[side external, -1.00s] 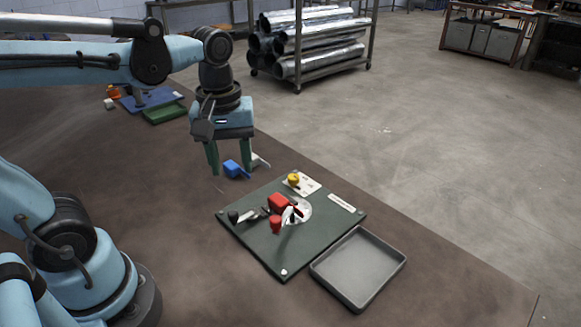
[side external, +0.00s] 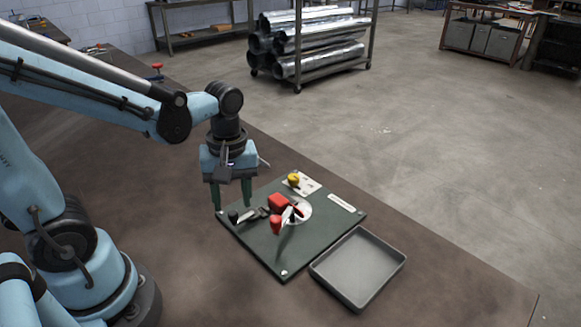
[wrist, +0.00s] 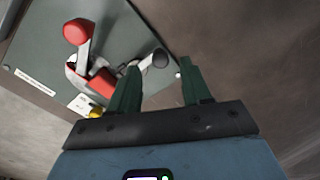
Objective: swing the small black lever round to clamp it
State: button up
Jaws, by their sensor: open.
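The small black lever has a round black knob (side external: 233,216) on a thin arm that reaches to the fixture at the middle of the dark green board (side external: 262,255). In the wrist view the knob (wrist: 161,59) shows between my fingertips. My gripper (side external: 232,206) is open and points down at the left corner of the board, with its fingertips just above or around the knob. I cannot tell whether either finger touches it. A red block (side external: 279,201) and a red-tipped handle (side external: 275,226) stand beside the lever on the fixture.
A yellow knob (side external: 293,179) sits on a white plate at the board's back edge. An empty grey tray (side external: 358,268) lies right of the board. The brown table (side external: 190,262) is clear in front of the board.

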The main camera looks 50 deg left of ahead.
aim_at(233, 212)
jog(key=shift+s+f, duration=0.1)
jog(key=shift+f, duration=1.5)
jog(key=shift+c, duration=0.3)
grip_shut()
